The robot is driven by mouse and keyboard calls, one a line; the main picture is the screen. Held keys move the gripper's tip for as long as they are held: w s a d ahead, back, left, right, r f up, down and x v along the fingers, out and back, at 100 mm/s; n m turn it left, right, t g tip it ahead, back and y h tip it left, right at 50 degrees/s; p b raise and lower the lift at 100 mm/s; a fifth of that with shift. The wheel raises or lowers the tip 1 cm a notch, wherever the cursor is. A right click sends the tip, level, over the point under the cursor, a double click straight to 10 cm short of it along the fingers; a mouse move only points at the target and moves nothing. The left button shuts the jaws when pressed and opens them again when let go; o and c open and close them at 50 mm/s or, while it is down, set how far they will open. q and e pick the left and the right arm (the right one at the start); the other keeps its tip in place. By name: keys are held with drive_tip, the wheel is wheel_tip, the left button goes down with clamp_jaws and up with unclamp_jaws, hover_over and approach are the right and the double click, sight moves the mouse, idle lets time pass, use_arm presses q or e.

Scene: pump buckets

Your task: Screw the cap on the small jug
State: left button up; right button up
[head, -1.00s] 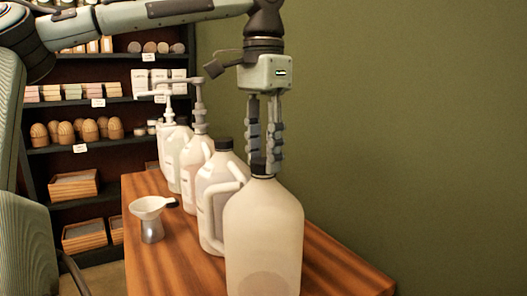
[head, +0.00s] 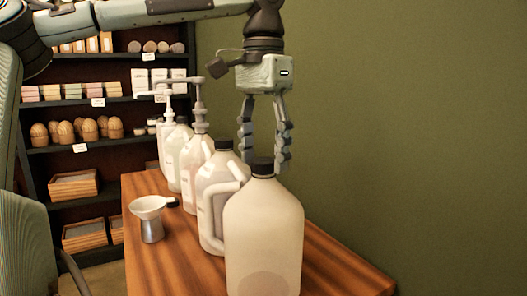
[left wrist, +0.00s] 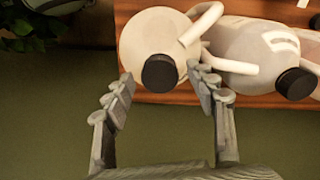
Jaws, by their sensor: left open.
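The nearest jug (head: 263,235) is cream white and stands upright at the near end of the wooden table. A black cap (head: 263,167) sits on its neck; whether it is tight cannot be told. My left gripper (head: 263,155) points down over this cap with its fingers spread. In the left wrist view, the cap (left wrist: 160,72) lies between the open fingertips (left wrist: 161,76), with gaps on both sides. A second black-capped jug (head: 212,185) stands just behind. The pictures do not settle which jug is the small one. My right gripper is not in view.
Pump bottles (head: 194,150) stand farther back in the row. A funnel on a metal cup (head: 151,225) stands at the table's left. A green wall (head: 400,130) is close on the right. Stocked shelves (head: 110,150) stand behind. The table's (head: 185,265) near left part is clear.

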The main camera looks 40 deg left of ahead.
use_arm(q)
drive_tip(key=n, duration=0.6)
drive_tip(key=shift+r, duration=0.1)
drive_tip(key=n, duration=0.7)
drive_tip(key=c, duration=1.3)
